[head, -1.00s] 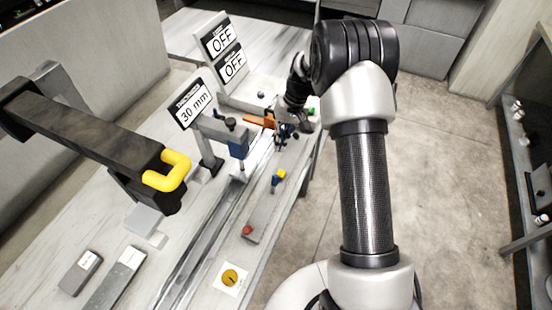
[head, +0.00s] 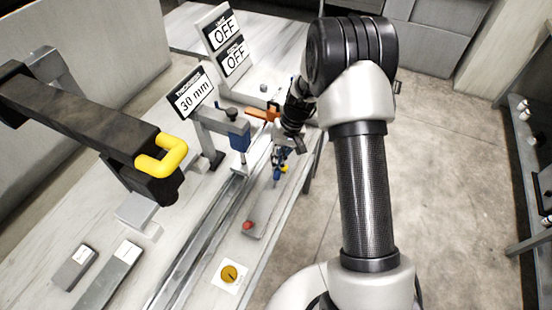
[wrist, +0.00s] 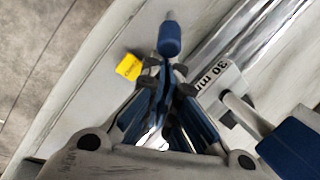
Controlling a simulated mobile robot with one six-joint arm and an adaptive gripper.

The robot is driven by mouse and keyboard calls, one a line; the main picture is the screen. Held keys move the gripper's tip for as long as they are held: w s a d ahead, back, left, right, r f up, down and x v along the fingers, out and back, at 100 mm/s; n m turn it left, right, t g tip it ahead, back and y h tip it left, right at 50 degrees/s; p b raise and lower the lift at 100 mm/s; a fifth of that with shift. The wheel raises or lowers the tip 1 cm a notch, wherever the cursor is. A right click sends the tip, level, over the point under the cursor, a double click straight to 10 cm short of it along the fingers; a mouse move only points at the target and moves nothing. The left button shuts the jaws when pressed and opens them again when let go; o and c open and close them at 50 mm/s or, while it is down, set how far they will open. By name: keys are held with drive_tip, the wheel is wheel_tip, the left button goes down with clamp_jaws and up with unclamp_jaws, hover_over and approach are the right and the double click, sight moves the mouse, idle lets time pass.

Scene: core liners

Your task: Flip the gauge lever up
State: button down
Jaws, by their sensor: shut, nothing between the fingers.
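A small lever with a blue knob (head: 277,174) stands on the long grey bar on the bench, beside a yellow tag (head: 285,169). In the wrist view the blue knob (wrist: 170,40) is just beyond my fingertips, and the yellow tag (wrist: 129,67) is to its left, its text too small to read. My gripper (head: 281,156) is shut and empty, pointing down just behind the knob in the head view; it also shows in the wrist view (wrist: 164,68). I cannot tell whether the fingertips touch the knob. The lever's base is largely hidden.
A blue gauge head (head: 239,137) on a grey post stands left of my gripper, near a "30 mm" display (head: 191,93). An orange handle (head: 262,114) lies behind. A red button (head: 248,225) and a yellow dial (head: 230,273) are nearer. Two signs read OFF (head: 227,33).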

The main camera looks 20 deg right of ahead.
drive_tip(key=shift+s+r, duration=0.1)
idle(0.3)
drive_tip(key=shift+s+a+r+t, duration=0.15)
drive_tip(key=shift+t, duration=0.15)
